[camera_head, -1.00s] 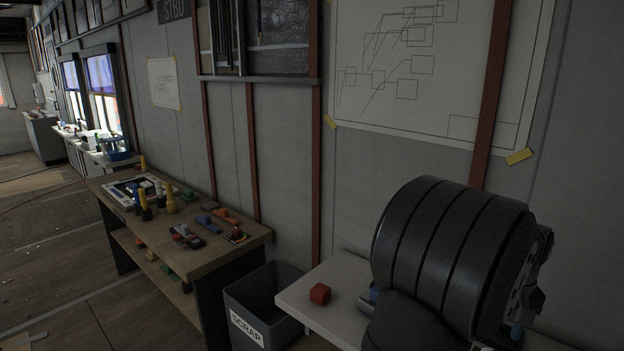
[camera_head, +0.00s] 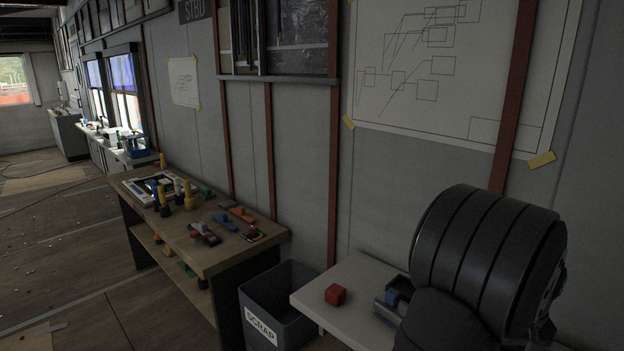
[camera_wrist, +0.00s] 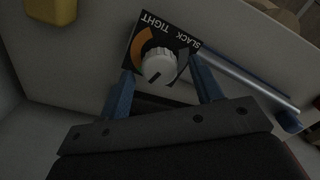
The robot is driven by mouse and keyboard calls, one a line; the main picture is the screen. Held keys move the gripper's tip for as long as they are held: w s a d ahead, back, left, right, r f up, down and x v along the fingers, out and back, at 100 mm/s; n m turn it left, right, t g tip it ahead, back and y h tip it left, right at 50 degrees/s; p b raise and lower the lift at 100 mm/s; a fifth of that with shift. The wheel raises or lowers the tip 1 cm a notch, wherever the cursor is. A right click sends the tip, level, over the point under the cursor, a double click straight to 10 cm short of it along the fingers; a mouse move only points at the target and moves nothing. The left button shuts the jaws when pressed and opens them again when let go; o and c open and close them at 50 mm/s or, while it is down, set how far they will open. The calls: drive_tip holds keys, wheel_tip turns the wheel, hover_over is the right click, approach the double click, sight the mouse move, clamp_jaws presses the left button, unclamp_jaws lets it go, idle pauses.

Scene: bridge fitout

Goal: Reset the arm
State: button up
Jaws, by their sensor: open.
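My gripper (camera_wrist: 162,82) is open in the wrist view, with its two blue fingers spread apart. A grey-white knob (camera_wrist: 158,66) on a dark dial plate (camera_wrist: 139,48) marked TIGHT and SLACK shows between the fingertips. I cannot tell whether the fingers touch the plate; they look clear of the knob. Nothing is held. In the head view my dark arm covers the right part of the white table (camera_head: 316,302), and my gripper cannot be made out there.
A red block (camera_head: 335,294) lies on the white table, left of a blue and grey item (camera_head: 390,302) beside my arm. A grey SCRAP bin (camera_head: 262,318) stands left. A wooden bench (camera_head: 222,262) holds several coloured parts. A metal rod (camera_wrist: 245,82) lies right of the dial.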

wheel_tip(320, 180, up, 16)
wheel_tip(320, 180, down, 17)
drive_tip(key=shift+r+n, duration=0.4)
drive_tip(key=shift+n, duration=0.3)
wheel_tip(320, 180, up, 17)
drive_tip(key=m, duration=1)
drive_tip(key=shift+m, duration=0.4)
